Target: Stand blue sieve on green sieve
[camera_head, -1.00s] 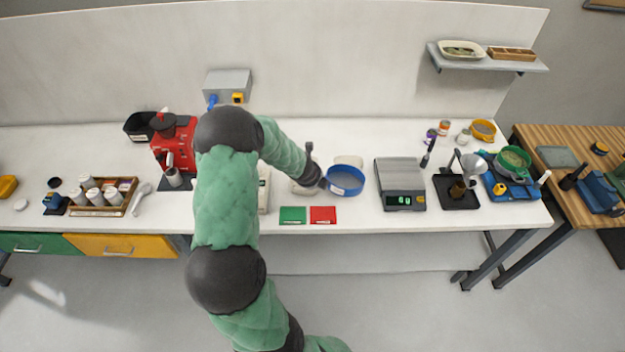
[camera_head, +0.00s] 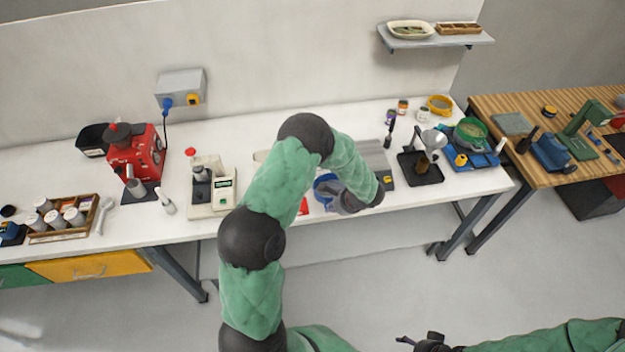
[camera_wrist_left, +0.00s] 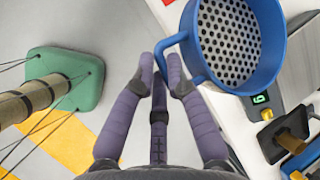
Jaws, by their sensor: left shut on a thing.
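The blue sieve (camera_head: 323,188) has a round blue rim and is partly hidden by my left gripper in the head view. In the left wrist view the blue sieve (camera_wrist_left: 282,50) shows its perforated grey floor and a loop handle. My left gripper (camera_head: 338,203) is shut on that handle, with its purple-grey fingertips (camera_wrist_left: 160,65) at the loop. The green sieve (camera_head: 470,132) stands at the right of the white bench, on a blue device (camera_head: 484,160), well to the right of my left gripper. My right gripper (camera_head: 422,343) is at the bottom edge, far from both sieves, its jaws unclear.
A scale (camera_head: 374,160) is partly behind my left arm. A black tray (camera_head: 421,170) with a funnel stands between scale and green sieve. A yellow sieve (camera_head: 440,104) and small jars (camera_head: 402,106) are behind. A wooden table (camera_head: 545,108) adjoins on the right.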

